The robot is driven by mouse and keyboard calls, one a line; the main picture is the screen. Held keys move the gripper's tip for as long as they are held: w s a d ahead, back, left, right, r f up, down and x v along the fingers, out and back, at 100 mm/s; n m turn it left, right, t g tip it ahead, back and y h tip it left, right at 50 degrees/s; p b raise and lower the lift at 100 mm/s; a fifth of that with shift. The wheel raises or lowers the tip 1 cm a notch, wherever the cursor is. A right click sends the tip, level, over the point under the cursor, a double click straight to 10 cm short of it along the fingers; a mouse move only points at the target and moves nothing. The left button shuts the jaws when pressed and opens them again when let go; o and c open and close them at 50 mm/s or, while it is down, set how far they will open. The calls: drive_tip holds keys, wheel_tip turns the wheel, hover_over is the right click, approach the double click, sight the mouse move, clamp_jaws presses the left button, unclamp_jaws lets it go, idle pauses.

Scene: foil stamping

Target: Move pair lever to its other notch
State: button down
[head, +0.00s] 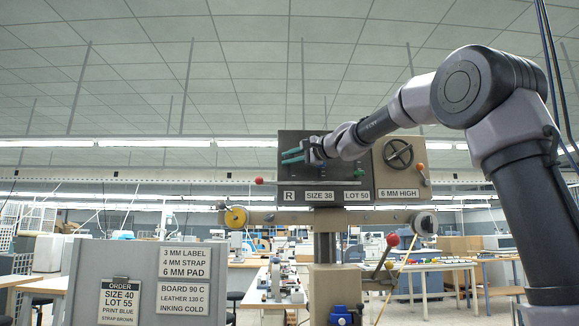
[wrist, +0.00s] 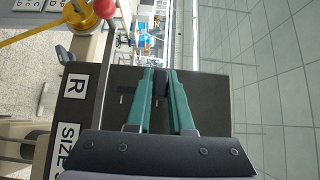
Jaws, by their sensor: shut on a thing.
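The dark panel (head: 290,142) carries plates reading R (head: 289,195), SIZE 38 and LOT 50. My gripper (head: 291,156) is at the panel's upper left, its teal fingers pointing left across its face. In the wrist view my gripper (wrist: 160,76) has its fingertips closed on a small dark piece (wrist: 160,84), apparently the pair lever's handle. The fingers hide most of it, and its notch cannot be made out. The R plate also shows in the wrist view (wrist: 76,83), and short slot marks (wrist: 122,98) lie beside the fingers.
A red ball (head: 258,181) on a rod is below left of my gripper. A green knob (head: 360,172), a handwheel (head: 398,153) and an orange-knobbed lever (head: 421,168) are to the right. A red-knobbed lever (head: 392,241) is lower. A grey order board (head: 90,275) stands front left.

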drive_tip(key=shift+r, duration=0.3)
drive_tip(key=c, duration=0.8)
unclamp_jaws()
drive_tip(key=shift+f, duration=0.1)
drive_tip(key=v, duration=1)
drive_tip(key=shift+s+d, duration=0.3)
drive_tip(key=s+d+f+n+g+h, duration=0.1)
drive_tip(key=s+d+f+h, duration=0.2)
drive_tip(key=s+d+f, duration=0.3)
drive_tip(key=s+d+f+n+g+h, duration=0.1)
drive_tip(key=s+d+f+h, duration=0.3)
drive_tip(key=s+f, duration=0.7)
drive_tip(key=s+d+f+n+g+h, duration=0.2)
drive_tip(key=s+d+f, duration=0.6)
drive_tip(key=f, duration=1)
drive_tip(key=shift+s+f+g+h, duration=0.2)
drive_tip(key=shift+s+g+h, duration=0.4)
drive_tip(key=shift+h, duration=0.6)
